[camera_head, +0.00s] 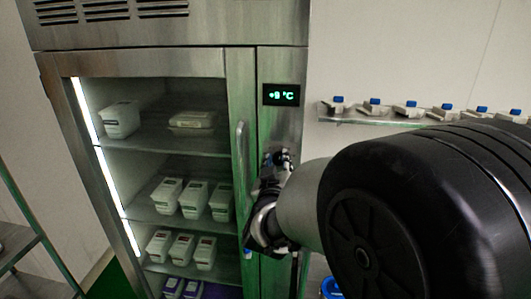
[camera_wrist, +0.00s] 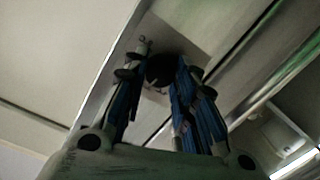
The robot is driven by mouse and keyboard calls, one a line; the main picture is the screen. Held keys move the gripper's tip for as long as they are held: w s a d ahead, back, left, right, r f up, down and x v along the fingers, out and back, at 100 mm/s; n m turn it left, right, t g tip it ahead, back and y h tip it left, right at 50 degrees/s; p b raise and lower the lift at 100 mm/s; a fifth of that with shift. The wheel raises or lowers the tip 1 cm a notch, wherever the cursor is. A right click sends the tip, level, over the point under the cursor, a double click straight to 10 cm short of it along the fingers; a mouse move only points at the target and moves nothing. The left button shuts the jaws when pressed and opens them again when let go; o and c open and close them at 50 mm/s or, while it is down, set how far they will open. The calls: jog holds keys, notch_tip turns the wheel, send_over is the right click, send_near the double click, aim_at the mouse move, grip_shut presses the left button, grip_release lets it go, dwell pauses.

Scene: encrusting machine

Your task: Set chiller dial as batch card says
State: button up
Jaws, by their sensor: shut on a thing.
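The chiller (camera_head: 241,75) stands upright with its glass door closed. Its display (camera_head: 282,95) glows green and seems to read +9 °C, though the digit is not fully sharp. Below the display, my gripper (camera_head: 277,160) reaches the control panel. In the wrist view, the dark round chiller dial (camera_wrist: 161,70) sits between the two blue-padded fingers of my gripper (camera_wrist: 158,85), which are shut on it. In the head view my gripper and arm cover the dial. I cannot see a batch card in either view.
The vertical door handle (camera_head: 242,160) is just left of my gripper. White tubs (camera_head: 193,200) stand on shelves behind the glass. A wall shelf (camera_head: 365,120) at right holds several blue-topped items. My arm fills the lower right.

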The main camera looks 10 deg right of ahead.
jog(key=shift+n+p, duration=0.55)
jog(key=shift+n, duration=0.45)
jog(key=o, duration=1.1)
jog(key=v, duration=0.7)
jog(key=shift+s+a, duration=0.15)
jog(key=shift+s, duration=0.1)
